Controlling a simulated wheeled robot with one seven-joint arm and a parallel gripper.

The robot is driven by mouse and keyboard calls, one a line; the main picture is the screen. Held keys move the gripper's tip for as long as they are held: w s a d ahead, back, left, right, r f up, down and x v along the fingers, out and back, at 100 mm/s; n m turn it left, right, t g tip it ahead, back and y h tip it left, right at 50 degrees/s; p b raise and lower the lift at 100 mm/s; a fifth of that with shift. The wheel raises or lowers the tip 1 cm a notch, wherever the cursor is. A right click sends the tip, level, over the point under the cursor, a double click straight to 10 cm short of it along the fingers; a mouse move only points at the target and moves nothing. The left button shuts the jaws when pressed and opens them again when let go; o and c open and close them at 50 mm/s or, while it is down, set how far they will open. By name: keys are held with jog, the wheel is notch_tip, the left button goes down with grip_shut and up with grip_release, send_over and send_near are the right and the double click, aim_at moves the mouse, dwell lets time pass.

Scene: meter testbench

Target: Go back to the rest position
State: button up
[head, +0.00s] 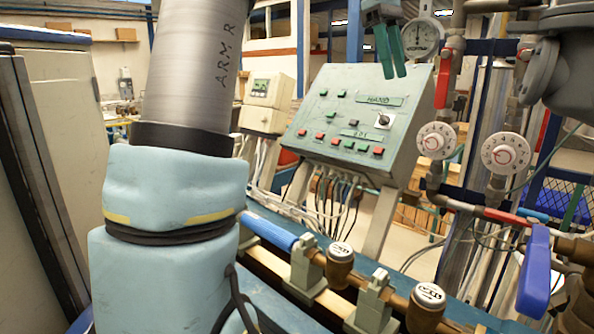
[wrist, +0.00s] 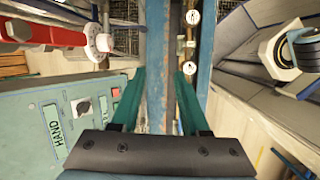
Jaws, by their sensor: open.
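My gripper (head: 391,50) shows at the top of the head view, with two green fingers pointing down. It hangs in front of the upper edge of the sloped control panel (head: 345,122). In the wrist view my gripper (wrist: 158,98) has its green fingers spread apart with nothing between them. The panel (wrist: 32,127), with its HAND label and a selector knob, lies at the left of that view, beside the left finger. My arm fills the left part of the head view.
Right of the panel are a pressure gauge (head: 420,38), a red valve lever (head: 446,78), two white dial knobs (head: 436,140) and (head: 505,153), and a blue lever (head: 534,272). A pipe with brass caps (head: 341,250) runs along the front. A grey-white meter box (head: 266,104) stands left of the panel.

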jog(key=a+f+m+t+y+b, duration=0.1)
jog(key=a+f+m, duration=0.1)
jog(key=a+f, duration=0.55)
jog(key=s+a+f+m+t, duration=0.15)
jog(key=a+f, duration=0.25)
jog(key=f, duration=0.7)
jog(key=w+a+f+m+y+b, duration=0.1)
jog(key=a+f+m, duration=0.1)
jog(key=a+f, duration=0.55)
jog(key=s+a+f+m+t, duration=0.1)
jog(key=s+a+f+m, duration=0.3)
jog(key=s+a+f, duration=0.2)
notch_tip(320, 180, down, 4)
jog(key=s, duration=0.2)
jog(key=shift+s+f+y, duration=0.25)
jog(key=shift+s+y, duration=0.05)
